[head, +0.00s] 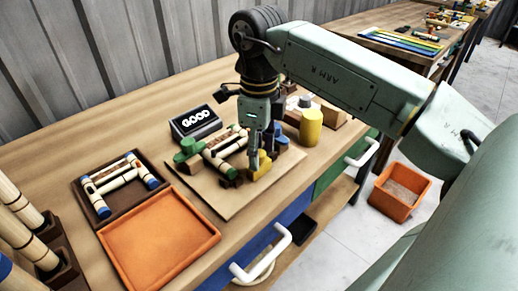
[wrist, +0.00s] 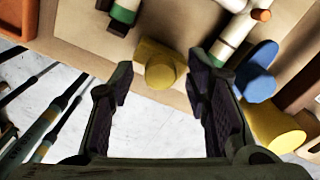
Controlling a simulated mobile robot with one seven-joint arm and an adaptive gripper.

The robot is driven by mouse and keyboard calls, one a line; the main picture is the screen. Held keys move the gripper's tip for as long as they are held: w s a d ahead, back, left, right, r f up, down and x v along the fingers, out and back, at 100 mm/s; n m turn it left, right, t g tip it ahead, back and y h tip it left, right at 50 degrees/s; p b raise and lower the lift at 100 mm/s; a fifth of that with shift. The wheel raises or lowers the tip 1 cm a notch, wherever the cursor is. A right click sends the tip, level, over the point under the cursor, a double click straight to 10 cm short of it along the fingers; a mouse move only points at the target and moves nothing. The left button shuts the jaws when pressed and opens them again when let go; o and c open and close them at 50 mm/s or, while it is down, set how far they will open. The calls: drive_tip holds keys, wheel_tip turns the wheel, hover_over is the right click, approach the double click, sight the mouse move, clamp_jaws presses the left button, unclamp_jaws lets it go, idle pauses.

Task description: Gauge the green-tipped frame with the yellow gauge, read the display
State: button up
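The green-tipped frame (head: 226,158) lies on the wooden board, its pale rods ending in green tips; a green tip also shows in the wrist view (wrist: 222,50). The yellow gauge (head: 261,167) stands at the board's near right, close to the frame's end; in the wrist view the yellow gauge (wrist: 158,66) appears just beyond my fingertips. I cannot tell whether it touches the frame. My gripper (head: 257,160) points down over the gauge. In the wrist view my gripper (wrist: 160,75) is open, with a gap on both sides of the gauge. The display (head: 196,121) reads GOOD.
Green (head: 187,157) and blue (head: 281,134) pieces stand on the board, with a yellow cylinder (head: 311,127) to the right. A blue-tipped frame (head: 122,181) lies in a brown tray at left. The orange tray (head: 160,240) in front is empty.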

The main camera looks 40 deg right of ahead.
clamp_jaws()
idle(0.3)
drive_tip(key=shift+w, duration=0.1)
